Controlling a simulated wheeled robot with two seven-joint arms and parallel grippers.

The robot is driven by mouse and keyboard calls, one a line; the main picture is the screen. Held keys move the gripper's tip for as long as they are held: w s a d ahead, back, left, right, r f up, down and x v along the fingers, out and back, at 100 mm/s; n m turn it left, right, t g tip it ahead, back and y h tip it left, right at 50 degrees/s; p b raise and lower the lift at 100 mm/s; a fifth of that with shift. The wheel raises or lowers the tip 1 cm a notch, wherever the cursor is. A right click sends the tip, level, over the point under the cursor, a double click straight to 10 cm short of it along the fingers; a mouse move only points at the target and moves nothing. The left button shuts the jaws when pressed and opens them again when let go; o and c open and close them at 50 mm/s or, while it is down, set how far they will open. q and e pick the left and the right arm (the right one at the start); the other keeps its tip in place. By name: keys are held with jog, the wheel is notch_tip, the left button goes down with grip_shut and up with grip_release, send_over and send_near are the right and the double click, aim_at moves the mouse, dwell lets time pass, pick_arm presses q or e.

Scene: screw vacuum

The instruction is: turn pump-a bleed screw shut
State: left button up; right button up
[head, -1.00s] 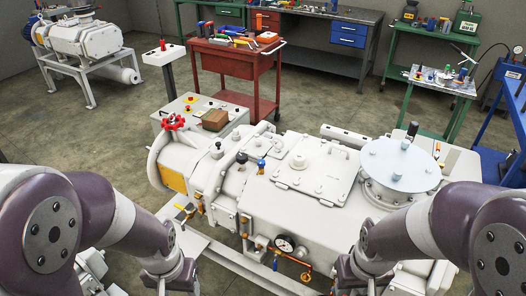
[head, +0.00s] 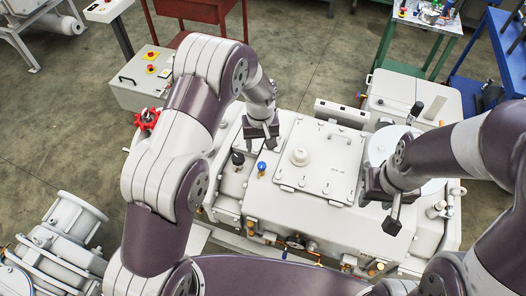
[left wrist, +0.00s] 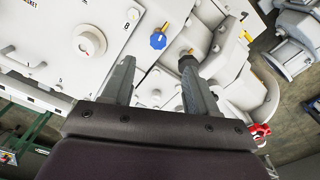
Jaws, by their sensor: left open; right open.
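The white pump (head: 290,215) fills the middle of the head view. On its top a blue knob (head: 261,167) and a black knob (head: 238,158) stand close together. No readable label tells which part is the bleed screw. My left gripper (head: 262,143) is open and empty, above the pump just behind the two knobs. In the left wrist view the blue knob (left wrist: 158,41) lies beyond the gap between the fingers, and the black knob (left wrist: 187,60) shows beside the right finger. My right gripper (head: 379,213) is open and empty, over the pump's right part.
A red handwheel (head: 147,118) is at the pump's left end. A bolted cover plate (head: 325,160) with a round boss lies right of the knobs, and a pale round lid (head: 380,150) is partly hidden by my right arm. A second pump (head: 65,235) stands at lower left.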

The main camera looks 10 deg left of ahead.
aim_at(262, 164)
pick_arm(q)
jog(key=f+p, duration=0.1)
jog(key=f, duration=0.2)
jog(key=f+p, duration=0.1)
jog(key=f, duration=0.2)
jog(key=w+f+p, duration=0.1)
jog(key=f, duration=0.2)
jog(key=shift+d+f, duration=0.15)
jog(key=shift+f, duration=0.15)
jog(key=shift+s+f, duration=0.1)
jog(key=shift+f, duration=0.15)
jog(key=shift+s+r, duration=0.15)
jog(key=shift+s, duration=0.4)
jog(key=shift+w, duration=0.35)
jog(key=c, duration=0.8)
jog(key=shift+c, duration=1.3)
pick_arm(e)
jog(key=r, duration=0.3)
jog(key=shift+w+d+r, duration=0.2)
jog(key=shift+r, duration=0.05)
